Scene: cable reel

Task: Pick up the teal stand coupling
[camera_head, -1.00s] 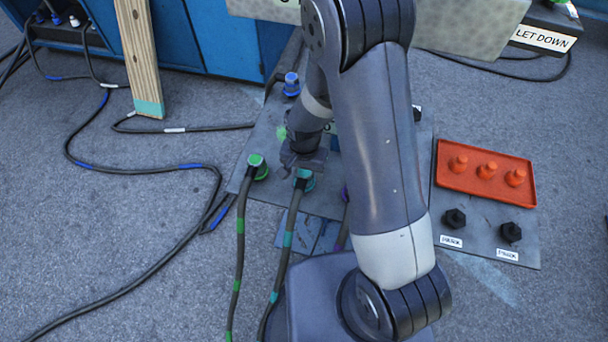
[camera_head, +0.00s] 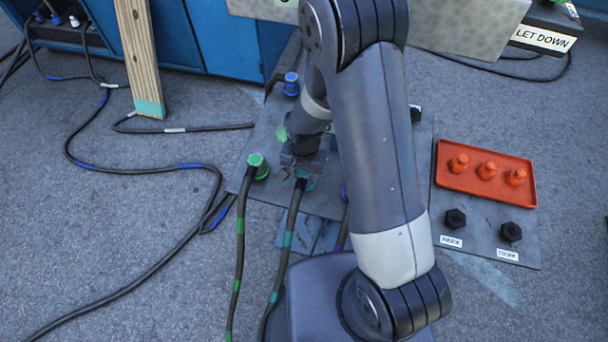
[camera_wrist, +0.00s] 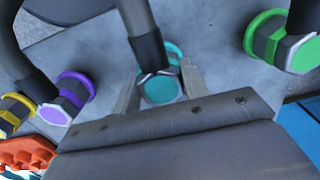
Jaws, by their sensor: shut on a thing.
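The teal stand coupling (camera_wrist: 160,88) stands in the wrist view with its black cable running up out of the picture. My gripper (camera_wrist: 160,92) has one finger on each side of it and is shut on it. In the head view the teal coupling (camera_head: 305,181) shows only in part, because my gripper (camera_head: 302,160) covers most of it. It still appears to be at its place on the grey plate (camera_head: 330,203); I cannot tell whether it has lifted.
A green coupling (camera_head: 258,165) stands close to the left, and a purple coupling (camera_wrist: 67,98) is on the other side. A blue coupling (camera_head: 291,84) is behind. An orange tray (camera_head: 485,175) with orange plugs and two black knobs lie to the right. Cables cross the floor.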

